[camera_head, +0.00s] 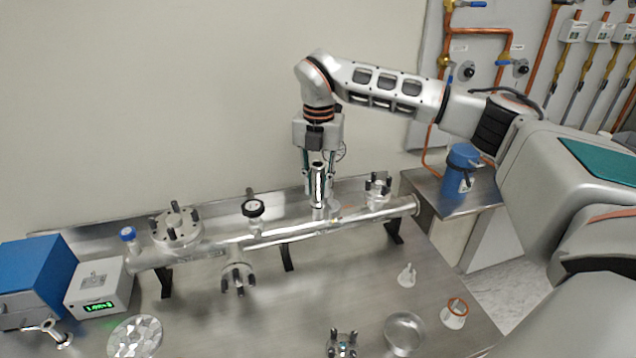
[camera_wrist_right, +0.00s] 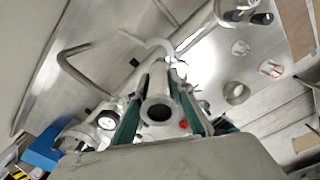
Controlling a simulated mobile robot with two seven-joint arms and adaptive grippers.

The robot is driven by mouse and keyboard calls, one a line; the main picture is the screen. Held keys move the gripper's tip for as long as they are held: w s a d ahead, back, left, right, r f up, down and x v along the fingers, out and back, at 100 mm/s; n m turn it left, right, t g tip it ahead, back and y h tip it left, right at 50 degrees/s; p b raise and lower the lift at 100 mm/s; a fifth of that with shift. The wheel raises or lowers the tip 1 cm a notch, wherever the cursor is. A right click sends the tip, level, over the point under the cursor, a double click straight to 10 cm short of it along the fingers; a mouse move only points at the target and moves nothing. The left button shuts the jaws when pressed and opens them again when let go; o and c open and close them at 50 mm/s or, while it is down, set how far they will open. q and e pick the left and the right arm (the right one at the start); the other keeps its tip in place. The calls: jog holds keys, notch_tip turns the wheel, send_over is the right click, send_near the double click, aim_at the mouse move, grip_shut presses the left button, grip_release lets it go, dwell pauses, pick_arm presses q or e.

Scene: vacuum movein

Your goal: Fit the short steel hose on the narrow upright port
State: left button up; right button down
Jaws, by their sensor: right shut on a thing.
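My right gripper (camera_head: 318,190) points straight down over the steel manifold pipe (camera_head: 275,238) and is shut on the short steel hose (camera_head: 317,178). The hose is a shiny upright tube between the fingers. In the right wrist view its round open end (camera_wrist_right: 158,109) shows between the teal-lined fingers. Directly below it, a narrow upright port (camera_head: 318,213) stands on the pipe. The hose's lower end is very close above this port or touching it; I cannot tell which. In the wrist view the hose and fingers hide the port. My left gripper is not in view.
A blue box and a display unit (camera_head: 98,290) stand left.

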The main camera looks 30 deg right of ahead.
dwell(0.3)
jog(key=c, duration=1.7)
grip_release()
notch_tip(320, 180, up, 12)
